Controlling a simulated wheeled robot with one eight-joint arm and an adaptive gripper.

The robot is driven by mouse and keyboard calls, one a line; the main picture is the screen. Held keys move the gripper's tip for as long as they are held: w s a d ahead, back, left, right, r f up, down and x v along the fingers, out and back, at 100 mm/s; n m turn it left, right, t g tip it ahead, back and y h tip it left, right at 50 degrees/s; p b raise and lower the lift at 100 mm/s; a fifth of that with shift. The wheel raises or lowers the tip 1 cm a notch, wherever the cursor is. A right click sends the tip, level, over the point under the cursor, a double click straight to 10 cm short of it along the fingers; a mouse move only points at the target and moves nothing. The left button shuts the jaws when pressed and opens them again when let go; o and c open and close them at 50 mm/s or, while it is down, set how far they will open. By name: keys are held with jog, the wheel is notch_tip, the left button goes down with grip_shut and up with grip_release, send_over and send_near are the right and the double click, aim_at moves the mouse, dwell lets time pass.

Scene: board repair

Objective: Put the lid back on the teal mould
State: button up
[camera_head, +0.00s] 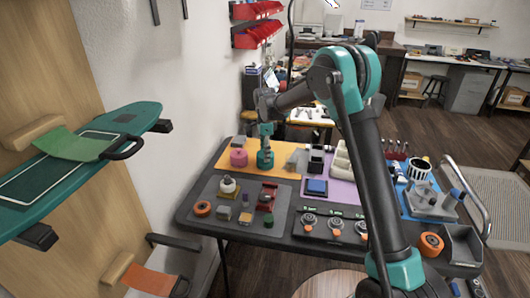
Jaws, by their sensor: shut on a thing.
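The teal mould (265,160) stands upright on the orange mat (285,162) at the back left of the table. My gripper (266,134) points down directly above it. It is shut on the lid, a small teal piece at the mould's top. The lid is mostly hidden by the fingers. At this size I cannot tell whether the lid is seated on the mould or just above it.
A pink mould (238,158) stands just left of the teal one. Grey blocks (298,158) stand to its right. In front, a dark tray (212,208) holds several small parts. My arm crosses the table's right half.

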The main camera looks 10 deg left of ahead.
jog(key=o, duration=1.1)
jog(key=shift+o, duration=0.8)
jog(key=shift+r, duration=0.15)
jog(key=shift+r, duration=3.4)
jog(key=shift+c, duration=0.2)
grip_shut()
